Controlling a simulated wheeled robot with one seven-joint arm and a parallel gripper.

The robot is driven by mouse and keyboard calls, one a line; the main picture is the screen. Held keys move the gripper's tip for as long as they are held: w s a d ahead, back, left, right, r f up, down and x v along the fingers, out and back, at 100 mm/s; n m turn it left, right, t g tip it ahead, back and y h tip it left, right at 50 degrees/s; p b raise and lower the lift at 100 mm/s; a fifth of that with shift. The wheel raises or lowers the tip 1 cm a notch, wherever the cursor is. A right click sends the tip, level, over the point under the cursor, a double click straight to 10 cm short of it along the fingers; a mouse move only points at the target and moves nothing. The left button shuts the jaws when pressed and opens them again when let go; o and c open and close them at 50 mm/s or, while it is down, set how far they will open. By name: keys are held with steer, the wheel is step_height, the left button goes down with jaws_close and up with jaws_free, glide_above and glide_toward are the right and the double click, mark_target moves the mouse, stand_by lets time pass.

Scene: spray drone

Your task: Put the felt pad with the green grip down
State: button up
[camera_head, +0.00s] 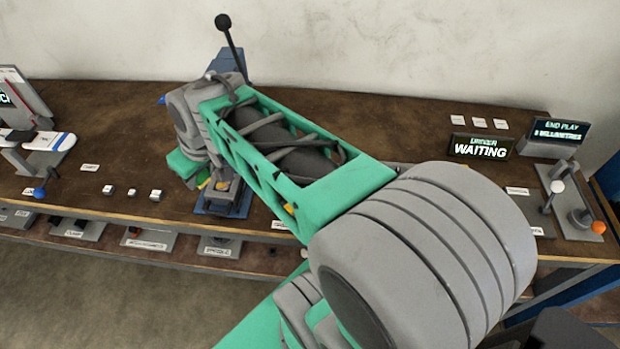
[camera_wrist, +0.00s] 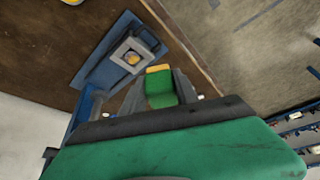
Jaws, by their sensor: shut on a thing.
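My gripper (camera_wrist: 160,92) is shut on a green grip (camera_wrist: 160,92), which sits between its two dark fingers. A yellow part (camera_wrist: 158,69) shows at the far end of the grip; I cannot tell whether it is the felt pad. In the head view the gripper end is low over the bench beside a blue-based fixture and is mostly hidden by my wrist. A yellow bit (camera_head: 203,184) shows there. I cannot tell whether the held piece touches anything.
The fixture (camera_wrist: 97,77) has a blue plate and a grey square block with a yellow round centre. Small white blocks (camera_head: 132,192) lie on the brown bench (camera_head: 120,120). A "DRIVER WAITING" sign (camera_head: 480,148) and levers (camera_head: 580,215) stand at right. A white drone-like part (camera_head: 50,141) is left.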

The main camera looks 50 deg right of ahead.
steer(key=s+d+f+n+g+y+b, duration=0.1)
steer(key=s+d+f+n+b, duration=0.1)
steer(key=s+d+n+b, duration=0.3)
steer(key=d+f+n+y+b, duration=0.1)
steer(key=d+f+b, duration=0.1)
steer(key=d, duration=0.5)
steer(key=d+f, duration=0.3)
steer(key=d, duration=0.1)
steer(key=d+f, duration=0.3)
steer(key=d, duration=0.1)
steer(key=w+d+f, duration=0.1)
steer(key=d+f, duration=0.2)
steer(key=d, duration=0.2)
steer(key=shift+p, duration=0.35)
steer(key=f, duration=0.3)
steer(key=shift+d, duration=0.2)
steer(key=shift+f, duration=0.35)
steer(key=shift+f, duration=0.1)
